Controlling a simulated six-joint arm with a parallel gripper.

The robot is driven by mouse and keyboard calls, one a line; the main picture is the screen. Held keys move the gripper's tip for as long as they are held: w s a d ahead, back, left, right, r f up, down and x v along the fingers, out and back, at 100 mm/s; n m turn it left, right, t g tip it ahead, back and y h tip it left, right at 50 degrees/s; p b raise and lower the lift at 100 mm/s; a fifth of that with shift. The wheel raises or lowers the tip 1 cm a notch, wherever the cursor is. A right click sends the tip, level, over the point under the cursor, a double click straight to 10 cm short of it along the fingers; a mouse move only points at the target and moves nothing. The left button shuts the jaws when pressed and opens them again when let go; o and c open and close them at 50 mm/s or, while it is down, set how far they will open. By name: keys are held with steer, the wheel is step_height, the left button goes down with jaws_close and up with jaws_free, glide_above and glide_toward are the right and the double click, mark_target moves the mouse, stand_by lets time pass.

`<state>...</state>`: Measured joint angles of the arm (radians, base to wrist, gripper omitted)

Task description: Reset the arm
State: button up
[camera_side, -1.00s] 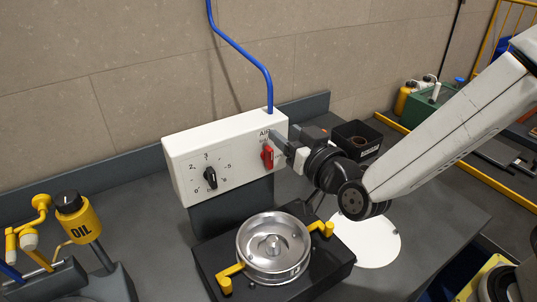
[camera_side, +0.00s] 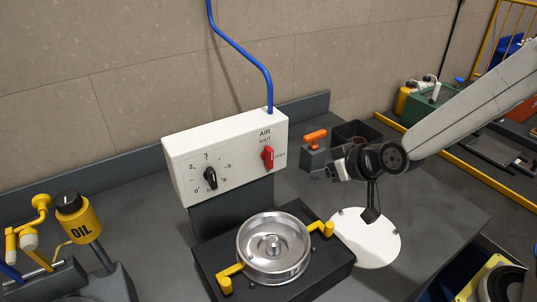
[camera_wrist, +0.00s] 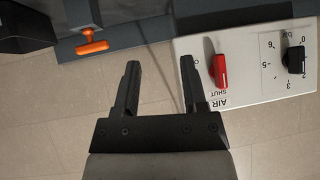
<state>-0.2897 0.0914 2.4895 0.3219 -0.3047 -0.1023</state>
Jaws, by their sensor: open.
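My gripper (camera_side: 324,173) is open and empty in the side view, to the right of the white control box (camera_side: 190,160) and apart from it. In the wrist view my gripper's two fingers (camera_wrist: 160,85) are spread with nothing between them. The red air valve lever (camera_side: 268,156) is on the box's right part, near the words AIR and SHUT. It also shows in the wrist view (camera_wrist: 219,70), to the right of the fingers. The black dial (camera_side: 210,178) is on the box's left part.
A silver round press mould (camera_side: 273,270) with yellow handles sits on a black base in front. An orange T-handle (camera_side: 315,136) and a black bin (camera_side: 375,128) stand behind my gripper. A white disc (camera_side: 375,250) lies at right. A yellow oil can (camera_side: 80,218) stands at left.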

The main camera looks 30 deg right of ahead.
steer(key=s+d+f+g, duration=0.2)
steer(key=s+d+g, duration=0.1)
steer(key=s+d, duration=0.2)
steer(key=s+d+f+g+h, duration=0.1)
steer(key=s+d+f+g, duration=0.1)
steer(key=s+d+g, duration=0.2)
steer(key=shift+s+d+f+h, duration=0.3)
steer(key=shift+s+d+f, duration=0.1)
steer(key=shift+s, duration=0.3)
steer(key=shift+o, duration=0.2)
